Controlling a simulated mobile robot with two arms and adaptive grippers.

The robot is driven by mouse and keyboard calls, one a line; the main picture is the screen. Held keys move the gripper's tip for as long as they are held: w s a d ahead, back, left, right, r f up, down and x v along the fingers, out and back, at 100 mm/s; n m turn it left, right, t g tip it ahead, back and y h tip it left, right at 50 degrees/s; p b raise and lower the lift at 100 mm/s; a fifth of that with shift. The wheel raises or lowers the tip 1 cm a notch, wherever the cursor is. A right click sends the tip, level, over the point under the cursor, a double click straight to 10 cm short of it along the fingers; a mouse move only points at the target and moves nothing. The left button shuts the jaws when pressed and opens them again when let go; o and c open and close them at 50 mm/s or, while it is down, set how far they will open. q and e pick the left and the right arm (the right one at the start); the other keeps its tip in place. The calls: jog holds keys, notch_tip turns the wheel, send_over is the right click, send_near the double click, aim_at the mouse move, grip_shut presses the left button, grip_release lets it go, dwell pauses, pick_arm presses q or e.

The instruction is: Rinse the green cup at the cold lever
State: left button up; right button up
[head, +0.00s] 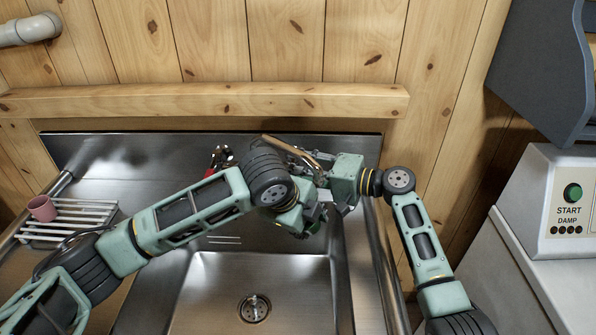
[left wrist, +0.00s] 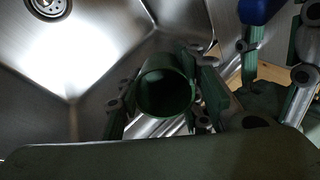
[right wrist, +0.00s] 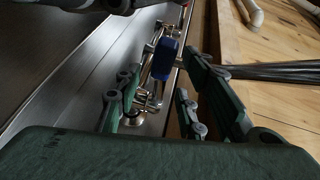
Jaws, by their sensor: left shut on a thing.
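The green cup (left wrist: 166,88) is between the fingers of my left gripper (left wrist: 160,95), which is shut on it. Its round dark opening faces the left wrist camera, with the steel basin behind. In the head view my left gripper (head: 308,218) is above the basin's back right edge, and the cup is mostly hidden by the arm. The blue cold lever (right wrist: 164,59) shows between the spread fingers of my right gripper (right wrist: 160,100), which is open. The blue lever also shows at the top of the left wrist view (left wrist: 259,10). I cannot tell whether a finger touches it.
The steel sink basin (head: 205,290) has a drain (head: 254,308). A red lever (head: 213,160) shows at the tap behind my left arm. A pink cup (head: 42,208) sits on a wire rack (head: 75,222) at left. A grey-white machine (head: 565,200) stands at right. A wooden ledge (head: 200,100) runs behind.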

jog(key=shift+c, duration=0.3)
grip_shut()
dwell(0.3)
jog(key=shift+w+d+n+g+y, duration=0.1)
jog(key=shift+d+n+g+y, duration=0.2)
jog(key=shift+n+g, duration=0.35)
jog(key=shift+w+d+n+g+y, duration=0.1)
jog(key=shift+d+n+g+y, duration=0.25)
jog(key=shift+g, duration=0.5)
jog(key=shift+o, duration=0.3)
grip_release()
